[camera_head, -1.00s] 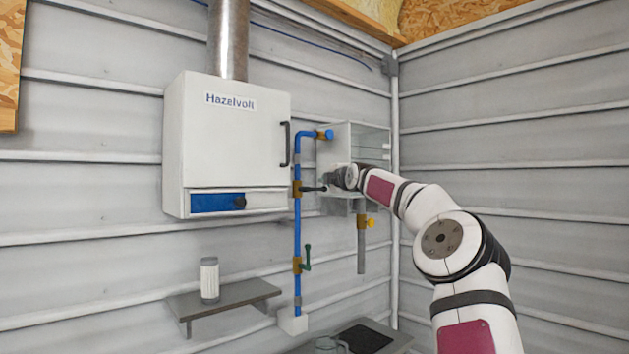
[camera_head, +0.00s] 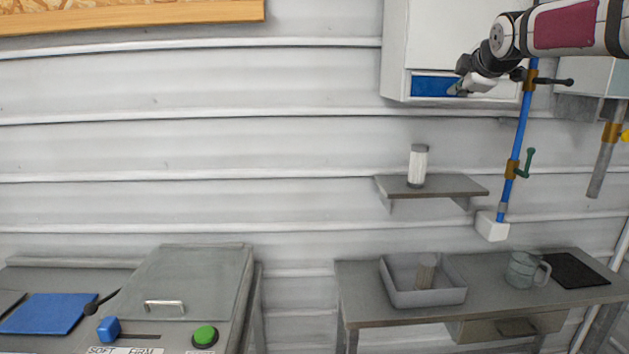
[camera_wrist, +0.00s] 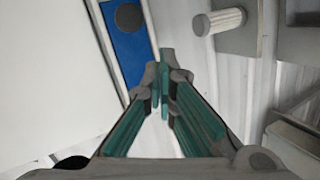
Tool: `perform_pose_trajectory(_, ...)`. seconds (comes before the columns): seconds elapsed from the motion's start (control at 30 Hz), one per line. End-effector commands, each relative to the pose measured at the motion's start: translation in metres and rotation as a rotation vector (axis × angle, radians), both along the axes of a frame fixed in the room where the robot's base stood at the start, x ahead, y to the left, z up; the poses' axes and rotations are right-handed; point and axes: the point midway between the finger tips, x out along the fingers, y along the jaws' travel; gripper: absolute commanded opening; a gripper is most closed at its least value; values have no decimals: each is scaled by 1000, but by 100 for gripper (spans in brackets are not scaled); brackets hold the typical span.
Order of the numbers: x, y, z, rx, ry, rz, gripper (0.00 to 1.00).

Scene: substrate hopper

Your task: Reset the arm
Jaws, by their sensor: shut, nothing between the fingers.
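My gripper (camera_head: 460,84) is at the upper right of the head view, in front of the blue panel (camera_head: 428,86) on the lower part of the white wall cabinet (camera_head: 440,40). In the wrist view the fingertips (camera_wrist: 165,72) are together and hold nothing, and the blue panel with its dark round knob (camera_wrist: 129,18) is beyond them to the left. I cannot tell whether the gripper touches the cabinet. My arm reaches in from the upper right.
A blue pipe (camera_head: 520,130) with valve handles runs down beside my gripper. Below are a wall shelf (camera_head: 450,188) with a white cylinder (camera_head: 418,165), and a table (camera_head: 390,312) with a tray (camera_head: 430,297) and glass mug (camera_head: 522,270). A lidded machine (camera_head: 190,280) stands lower left.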

Motion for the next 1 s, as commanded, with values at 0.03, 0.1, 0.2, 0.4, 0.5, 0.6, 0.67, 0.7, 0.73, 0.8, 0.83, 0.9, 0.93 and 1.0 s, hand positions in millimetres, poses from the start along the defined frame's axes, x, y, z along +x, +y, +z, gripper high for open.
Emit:
perform_pose_trajectory(0.03,-14,32,-9,18,44,-3,0)
perform_pose_trajectory(0.1,-38,64,-24,66,103,-33,0)
perform_pose_trajectory(0.2,-78,97,-45,139,176,-96,0)
perform_pose_trajectory(0.4,-175,134,-84,316,279,-275,0)
perform_pose_trajectory(0.5,-228,142,-104,424,313,-379,0)
perform_pose_trajectory(0.6,-282,146,-126,548,342,-484,0)
perform_pose_trajectory(0.67,-314,148,-141,629,360,-547,0)
perform_pose_trajectory(0.7,-336,149,-152,685,372,-588,0)
perform_pose_trajectory(0.73,-351,149,-160,726,382,-617,0)
perform_pose_trajectory(0.8,-384,151,-180,822,406,-682,0)
perform_pose_trajectory(0.83,-397,151,-188,859,418,-708,0)
perform_pose_trajectory(0.9,-422,154,-206,937,445,-759,0)
perform_pose_trajectory(0.93,-431,154,-212,965,455,-778,0)
perform_pose_trajectory(1.0,-448,156,-225,1021,476,-812,0)
